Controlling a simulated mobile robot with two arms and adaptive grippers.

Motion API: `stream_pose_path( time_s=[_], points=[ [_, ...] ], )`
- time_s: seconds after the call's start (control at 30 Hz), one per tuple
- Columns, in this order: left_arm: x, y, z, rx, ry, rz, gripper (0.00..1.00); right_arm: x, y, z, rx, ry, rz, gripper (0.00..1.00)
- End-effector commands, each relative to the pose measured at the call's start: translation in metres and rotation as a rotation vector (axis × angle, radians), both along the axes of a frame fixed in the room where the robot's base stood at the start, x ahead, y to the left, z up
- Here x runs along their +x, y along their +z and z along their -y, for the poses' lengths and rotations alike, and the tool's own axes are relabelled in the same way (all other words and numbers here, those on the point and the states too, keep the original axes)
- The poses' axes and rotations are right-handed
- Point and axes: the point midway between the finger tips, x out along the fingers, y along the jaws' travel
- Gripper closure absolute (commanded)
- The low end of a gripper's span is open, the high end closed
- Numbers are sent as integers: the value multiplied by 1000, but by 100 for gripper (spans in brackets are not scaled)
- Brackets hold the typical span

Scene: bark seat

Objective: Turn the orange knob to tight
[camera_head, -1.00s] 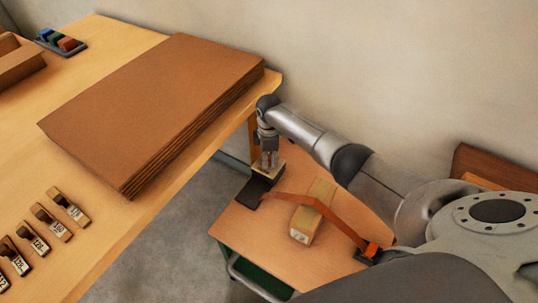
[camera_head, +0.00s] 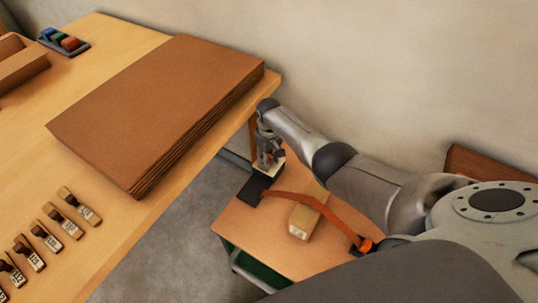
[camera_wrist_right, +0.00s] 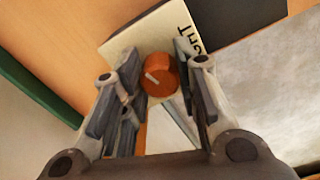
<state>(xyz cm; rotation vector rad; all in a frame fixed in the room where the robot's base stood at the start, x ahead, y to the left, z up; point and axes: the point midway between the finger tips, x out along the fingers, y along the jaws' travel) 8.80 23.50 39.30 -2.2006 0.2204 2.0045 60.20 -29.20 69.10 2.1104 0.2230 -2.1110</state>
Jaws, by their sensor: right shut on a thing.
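My right gripper (camera_head: 268,158) is over the pale block at the far end of the small table in the head view. Its fingers stand either side of the knob and are shut on it. In the head view the fingers hide the knob. My left gripper is out of view.
The small table (camera_head: 255,227) carries a dark pad (camera_head: 253,190), an orange strap (camera_head: 318,207) and a wooden block (camera_head: 303,220). A workbench on the left holds a brown sheet stack (camera_head: 150,110) and several labelled wooden pieces. The wall is close behind my right arm.

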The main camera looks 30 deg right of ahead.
Motion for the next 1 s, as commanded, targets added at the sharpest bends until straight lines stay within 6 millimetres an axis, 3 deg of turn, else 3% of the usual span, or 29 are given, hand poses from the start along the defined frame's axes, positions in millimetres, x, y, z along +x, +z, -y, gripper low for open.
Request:
stream_pose_path(
  time_s=[1.0],
  points=[
    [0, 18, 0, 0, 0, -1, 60, 1, 1, -2, 2, -964, -1, 95]
  ],
)
